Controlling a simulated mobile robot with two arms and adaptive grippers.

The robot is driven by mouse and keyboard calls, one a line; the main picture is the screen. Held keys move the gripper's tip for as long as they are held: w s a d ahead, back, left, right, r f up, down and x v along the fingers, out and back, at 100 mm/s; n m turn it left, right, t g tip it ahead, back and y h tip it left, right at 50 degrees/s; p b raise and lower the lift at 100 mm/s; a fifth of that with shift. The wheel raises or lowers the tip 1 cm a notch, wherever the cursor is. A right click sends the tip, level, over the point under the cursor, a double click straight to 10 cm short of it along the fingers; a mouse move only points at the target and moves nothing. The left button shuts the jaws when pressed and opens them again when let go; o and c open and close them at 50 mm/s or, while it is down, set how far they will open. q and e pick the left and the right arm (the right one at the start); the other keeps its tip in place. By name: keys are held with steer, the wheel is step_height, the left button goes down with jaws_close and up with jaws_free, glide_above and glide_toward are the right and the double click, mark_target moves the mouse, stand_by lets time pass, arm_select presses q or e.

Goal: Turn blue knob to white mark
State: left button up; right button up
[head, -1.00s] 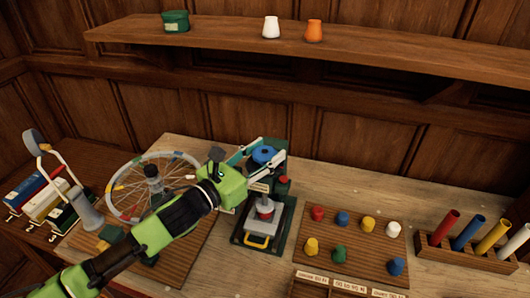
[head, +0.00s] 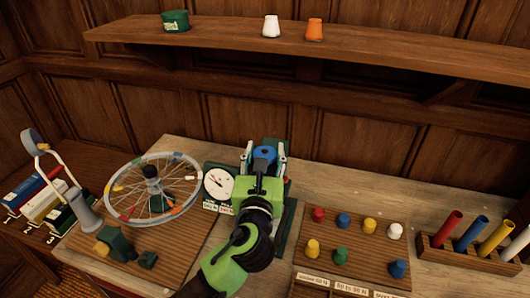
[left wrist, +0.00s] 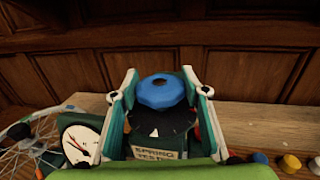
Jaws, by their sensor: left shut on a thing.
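The blue knob (head: 264,153) sits on top of the green spring tester, and it also shows in the left wrist view (left wrist: 160,92). My left gripper (head: 264,149) reaches it from the front, one finger on each side, and is shut on the knob. A dark dial plate (left wrist: 160,128) lies under the knob, with small marks near its edge. My arm hides the lower part of the tester in the head view. My right gripper is not in view.
A round white gauge (head: 218,183) stands just left of the tester. A spoked wheel (head: 153,188) is further left. A board with several coloured pegs (head: 345,235) and a rack of coloured tubes (head: 465,255) are at right. A shelf (head: 350,45) runs above.

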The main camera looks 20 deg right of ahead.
arm_select(q)
steer(key=shift+n+t+y, duration=0.5)
steer(key=shift+n+y, duration=0.5)
steer(key=shift+y, duration=0.5)
steer(key=shift+f, duration=0.1)
steer(key=o, duration=1.1)
steer(key=shift+o, duration=0.2)
steer(key=v, duration=1.2)
